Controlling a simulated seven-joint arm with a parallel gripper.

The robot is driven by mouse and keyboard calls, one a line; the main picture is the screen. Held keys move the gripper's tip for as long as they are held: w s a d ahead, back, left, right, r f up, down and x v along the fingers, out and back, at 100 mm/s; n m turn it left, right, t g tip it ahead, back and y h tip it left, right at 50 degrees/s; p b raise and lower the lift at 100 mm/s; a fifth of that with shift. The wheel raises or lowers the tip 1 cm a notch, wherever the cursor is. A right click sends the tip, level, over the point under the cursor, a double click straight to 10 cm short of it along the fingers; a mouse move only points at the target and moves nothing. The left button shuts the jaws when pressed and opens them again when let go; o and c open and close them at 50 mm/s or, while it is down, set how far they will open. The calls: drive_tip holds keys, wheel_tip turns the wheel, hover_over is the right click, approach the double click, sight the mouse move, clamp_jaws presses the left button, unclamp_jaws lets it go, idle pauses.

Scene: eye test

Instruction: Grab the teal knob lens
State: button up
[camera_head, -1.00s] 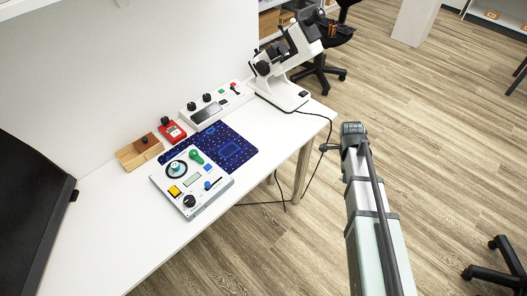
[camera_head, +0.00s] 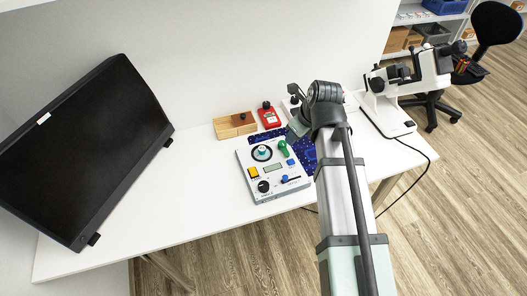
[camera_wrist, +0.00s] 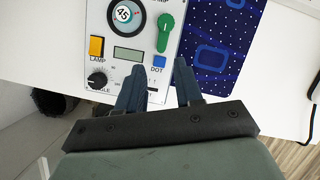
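The teal knob lens (camera_head: 262,152) sits in a black ring on the upper left of a white control panel (camera_head: 250,182). In the wrist view the lens (camera_wrist: 125,14) is a small round piece with a teal edge, showing "45", near the top edge. My gripper (camera_wrist: 159,64) is open and empty, its two dark blue fingers apart over the lower right of the panel (camera_wrist: 101,63), below and to the right of the lens.
The panel also has a green lever (camera_wrist: 165,32), a yellow switch (camera_wrist: 96,46) and a black dial (camera_wrist: 97,80). A blue patterned mat (camera_wrist: 222,45) lies to its right. A wooden block (camera_head: 225,131) and a red box (camera_head: 270,120) stand behind. A dark monitor (camera_head: 85,145) stands left.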

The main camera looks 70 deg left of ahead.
sight(262, 149)
drive_tip(key=s+a+r, duration=0.2)
drive_tip(key=s, duration=0.4)
drive_tip(key=shift+g, duration=0.3)
drive_tip(key=shift+x, duration=6.6)
drive_tip(key=shift+c, duration=0.3)
clamp_jaws()
